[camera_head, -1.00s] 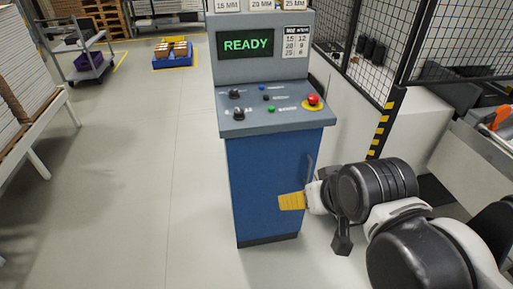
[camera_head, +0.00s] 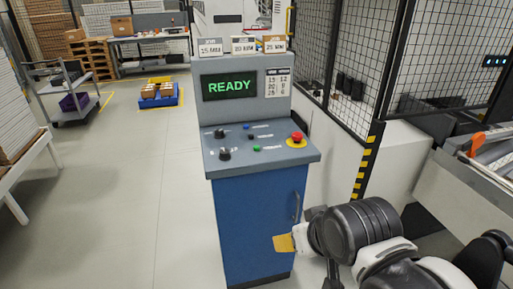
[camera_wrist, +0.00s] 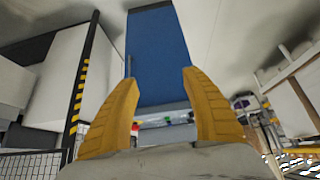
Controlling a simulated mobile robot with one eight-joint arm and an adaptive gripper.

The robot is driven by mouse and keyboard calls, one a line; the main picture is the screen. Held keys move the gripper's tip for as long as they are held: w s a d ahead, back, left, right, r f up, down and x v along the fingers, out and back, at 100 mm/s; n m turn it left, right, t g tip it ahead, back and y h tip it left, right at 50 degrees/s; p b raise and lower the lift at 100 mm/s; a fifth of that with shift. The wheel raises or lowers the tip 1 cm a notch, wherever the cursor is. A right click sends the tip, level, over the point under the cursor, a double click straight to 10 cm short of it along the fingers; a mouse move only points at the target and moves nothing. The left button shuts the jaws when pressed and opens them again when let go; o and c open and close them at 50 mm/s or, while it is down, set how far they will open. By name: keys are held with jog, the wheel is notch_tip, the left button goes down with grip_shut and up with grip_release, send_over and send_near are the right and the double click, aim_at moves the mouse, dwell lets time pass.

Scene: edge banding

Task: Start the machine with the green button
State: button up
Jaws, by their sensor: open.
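The control console (camera_head: 258,215) is a blue cabinet with a grey sloped panel and a screen (camera_head: 230,87) reading READY. The green button (camera_head: 257,148) is on the panel, left of the red emergency stop (camera_head: 297,138) on its yellow base. Two black knobs and small blue and black buttons are also on the panel. My gripper (camera_head: 283,243) is in front of the cabinet's lower right side, below the panel. In the wrist view my gripper (camera_wrist: 164,100) has its yellow fingers spread and empty, with the upside-down blue cabinet (camera_wrist: 158,55) beyond. The green button looks tiny there.
A black mesh fence (camera_head: 345,75) with a yellow-striped post (camera_head: 368,160) stands right of the console. White machinery (camera_head: 470,185) is at the far right. A white-legged table (camera_head: 20,170) is at left.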

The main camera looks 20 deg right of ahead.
grip_shut()
dwell(1.1)
